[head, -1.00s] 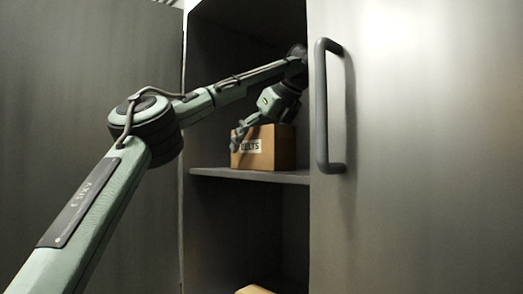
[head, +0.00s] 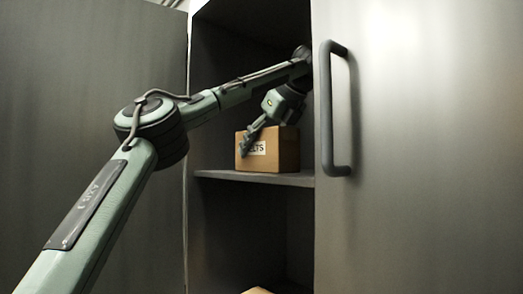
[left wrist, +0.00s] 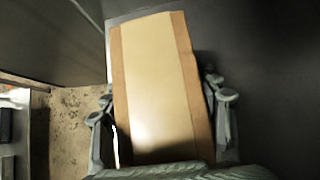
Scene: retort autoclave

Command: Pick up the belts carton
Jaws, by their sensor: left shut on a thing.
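The belts carton (head: 284,152) is a brown box with a white label, partly covered so that only "LTS" reads. It stands upright on the cabinet shelf (head: 225,175) and appears to rest on it. My left gripper (head: 252,138) reaches down from above and is shut on the carton, one finger across its labelled front. In the left wrist view, the carton (left wrist: 158,75) with its pale tape strip fills the space between the two fingers (left wrist: 163,122). The far finger is hidden in the head view. My right gripper is not in view.
A closed-looking cabinet door with a dark handle (head: 333,110) stands close to the right of my arm and the carton. Another grey panel (head: 60,90) is at the left. A second carton (head: 257,291) shows partly at the bottom edge.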

